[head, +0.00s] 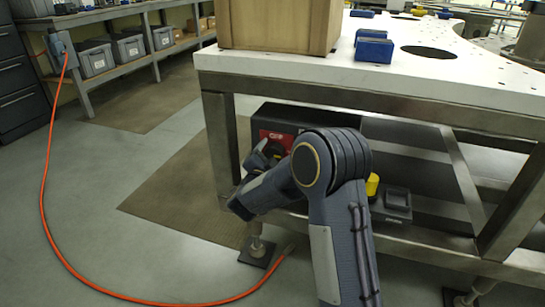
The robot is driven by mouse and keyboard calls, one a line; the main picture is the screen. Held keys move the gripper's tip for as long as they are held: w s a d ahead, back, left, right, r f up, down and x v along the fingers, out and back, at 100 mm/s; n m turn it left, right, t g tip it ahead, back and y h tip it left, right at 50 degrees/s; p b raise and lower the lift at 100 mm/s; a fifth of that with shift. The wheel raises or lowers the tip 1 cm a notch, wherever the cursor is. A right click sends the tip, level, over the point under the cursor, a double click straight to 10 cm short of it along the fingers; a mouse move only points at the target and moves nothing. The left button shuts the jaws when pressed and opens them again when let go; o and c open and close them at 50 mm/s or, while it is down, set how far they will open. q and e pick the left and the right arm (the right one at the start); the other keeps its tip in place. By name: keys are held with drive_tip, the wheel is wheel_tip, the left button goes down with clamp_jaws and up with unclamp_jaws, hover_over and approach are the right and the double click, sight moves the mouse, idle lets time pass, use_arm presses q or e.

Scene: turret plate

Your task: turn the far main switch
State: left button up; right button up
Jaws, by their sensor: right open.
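A black box (315,117) with a red front panel (276,130) sits on the shelf under the white-topped table. No switch knob can be made out on the panel; my right gripper and arm cover part of it. My right gripper (270,151) is open, with its fingers close in front of the red panel. I cannot tell whether they touch it or have a knob between them. To the right, a yellow part (372,185) shows by a dark unit (396,203) on the same shelf, partly behind my right arm. My left gripper is not in view.
The steel table frame (222,140) stands just left of my gripper. A cardboard box (275,25) and blue blocks (374,48) are on the white tabletop (450,85). An orange cable (45,180) runs across the floor from a grey box (60,48) at the back left.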

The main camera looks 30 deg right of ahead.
drive_tip(key=c, duration=1)
drive_tip(key=n+p, duration=0.4)
drive_tip(key=shift+r, duration=0.2)
drive_tip(key=n+p, duration=0.8)
drive_tip(key=n, duration=0.2)
drive_tip(key=shift+a, duration=0.1)
drive_tip(key=shift+w+f+n+p, duration=0.1)
drive_tip(key=shift+f+n+p, duration=0.1)
drive_tip(key=shift+n+p, duration=1.35)
drive_tip(key=shift+n+b, duration=0.3)
drive_tip(key=shift+n, duration=0.25)
